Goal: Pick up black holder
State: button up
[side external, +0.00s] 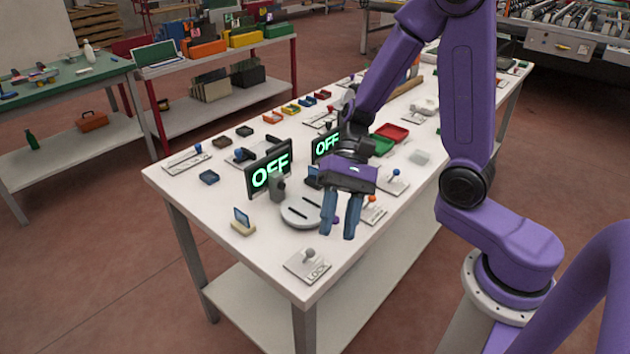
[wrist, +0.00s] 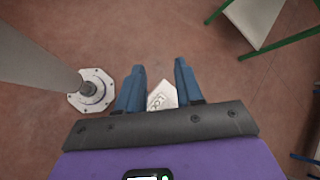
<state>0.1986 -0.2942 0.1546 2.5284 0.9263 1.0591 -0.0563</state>
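My gripper (side external: 338,232) is open and empty above the front part of the white table (side external: 270,262), with its blue fingers pointing down. In the wrist view its fingers (wrist: 159,72) stand apart with nothing held. A small black tray-like holder (side external: 244,131) lies at the table's far left edge, well away from my gripper. I cannot tell for sure which is the black holder. Neither shows in the wrist view.
Two black OFF signs (side external: 269,174) (side external: 326,145) stand between my gripper and the far edge. A round grey disc (side external: 301,212) and a LOCK lever plate (side external: 308,265) lie near my gripper. Small coloured trays (side external: 291,109) line the far edge. The wrist view shows mostly floor (wrist: 150,30).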

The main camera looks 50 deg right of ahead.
jog(key=w+m+t+y, duration=0.3)
jog(key=w+m+t, duration=0.2)
jog(key=w+m, duration=0.2)
jog(key=m+t+h, duration=1.2)
jog(key=m+t, duration=0.1)
jog(key=m, duration=0.9)
send_near(315, 169)
jog(key=x, duration=0.4)
jog(key=shift+f, duration=0.15)
jog(key=shift+x, duration=3.1)
jog(key=shift+d+f, duration=0.1)
jog(key=shift+f, duration=0.05)
grip_shut()
